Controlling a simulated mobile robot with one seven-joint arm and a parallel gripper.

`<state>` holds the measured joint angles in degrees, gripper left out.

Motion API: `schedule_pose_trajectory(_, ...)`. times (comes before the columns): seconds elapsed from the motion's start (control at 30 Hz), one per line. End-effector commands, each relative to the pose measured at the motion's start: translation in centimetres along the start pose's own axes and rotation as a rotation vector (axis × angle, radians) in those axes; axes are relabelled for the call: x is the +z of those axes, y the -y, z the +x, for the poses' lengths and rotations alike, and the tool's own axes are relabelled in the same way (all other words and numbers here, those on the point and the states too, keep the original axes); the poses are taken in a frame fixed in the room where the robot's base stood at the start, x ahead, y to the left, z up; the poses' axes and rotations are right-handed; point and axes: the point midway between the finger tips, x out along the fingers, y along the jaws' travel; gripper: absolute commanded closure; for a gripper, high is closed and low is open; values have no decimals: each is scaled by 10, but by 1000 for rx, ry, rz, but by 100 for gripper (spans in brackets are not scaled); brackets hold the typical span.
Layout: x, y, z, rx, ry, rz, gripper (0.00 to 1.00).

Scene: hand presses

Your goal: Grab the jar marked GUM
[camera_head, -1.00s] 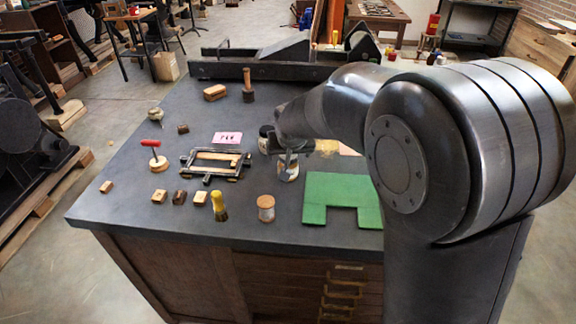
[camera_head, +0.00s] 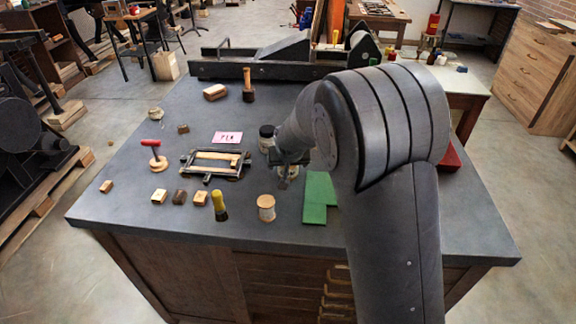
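My gripper (camera_head: 289,162) is low over the bench, just right of the printing frame, partly hidden by my own wrist. A small pale jar (camera_head: 285,181) shows right below and between the fingers. Its label is too small and covered to read. I cannot tell whether the fingers touch it or are closed on it. A second jar with a dark lid (camera_head: 267,136) stands just behind and left of the gripper. No GUM lettering is legible on either jar.
A black press bed (camera_head: 260,70) spans the back. My arm covers the right side.

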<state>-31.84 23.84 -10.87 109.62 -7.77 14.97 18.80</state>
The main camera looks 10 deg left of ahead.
Motion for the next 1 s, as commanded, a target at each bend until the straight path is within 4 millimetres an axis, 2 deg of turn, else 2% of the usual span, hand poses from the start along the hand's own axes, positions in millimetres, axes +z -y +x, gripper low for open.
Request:
schedule_pose_trajectory(0.13,0,0,0,0,0,0,20)
schedule_pose_trajectory(0.8,0,0,0,0,0,0,74)
schedule_pose_trajectory(1.0,-1,0,-1,0,-1,0,74)
